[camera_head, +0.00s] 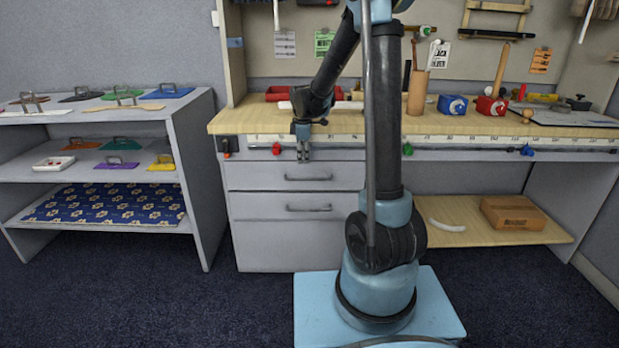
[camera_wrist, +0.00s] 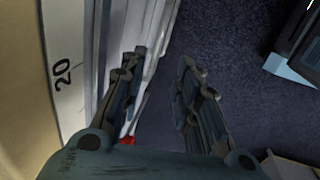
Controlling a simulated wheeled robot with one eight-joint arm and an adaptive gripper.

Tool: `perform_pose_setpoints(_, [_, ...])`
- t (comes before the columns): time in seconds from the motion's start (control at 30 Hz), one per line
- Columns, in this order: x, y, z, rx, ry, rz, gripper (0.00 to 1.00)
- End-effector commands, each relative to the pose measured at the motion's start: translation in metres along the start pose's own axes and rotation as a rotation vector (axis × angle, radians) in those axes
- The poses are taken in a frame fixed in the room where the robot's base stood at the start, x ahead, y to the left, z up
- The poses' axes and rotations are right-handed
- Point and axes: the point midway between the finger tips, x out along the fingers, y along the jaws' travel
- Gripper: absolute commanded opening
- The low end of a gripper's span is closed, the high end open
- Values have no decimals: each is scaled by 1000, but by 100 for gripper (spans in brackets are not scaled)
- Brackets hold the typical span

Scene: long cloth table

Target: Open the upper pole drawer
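The upper drawer (camera_head: 250,177) is the top grey front under the workbench, with a dark horizontal bar handle (camera_head: 308,178); it looks shut. A second drawer front (camera_head: 250,205) with a similar handle (camera_head: 308,208) is below it, also looking shut. My gripper (camera_head: 303,158) points down at the bench's front edge, above the upper handle and apart from it in the head view. In the wrist view my gripper (camera_wrist: 157,68) is open, its two fingers spread with nothing seen between them but floor and pale drawer fronts. I cannot make out the handle clearly there.
The workbench top (camera_head: 250,118) carries tools, with a ruler strip (camera_head: 345,140) and a red knob (camera_head: 276,149) along its front edge. A grey shelf unit (camera_head: 192,150) stands left. The carpet (camera_head: 262,300) before the drawers is clear left of my base.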

Motion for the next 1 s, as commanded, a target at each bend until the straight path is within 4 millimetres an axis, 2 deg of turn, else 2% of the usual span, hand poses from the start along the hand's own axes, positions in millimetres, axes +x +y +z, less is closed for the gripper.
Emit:
perform_pose_setpoints(0.13, [-9,-1,-2,-3,0,0,30])
perform_pose_setpoints(0.63, [-16,-5,2,19,0,0,30])
perform_pose_setpoints(0.77, [-32,-21,16,92,0,-1,30])
perform_pose_setpoints(1.0, [-67,-67,52,302,0,-2,30])
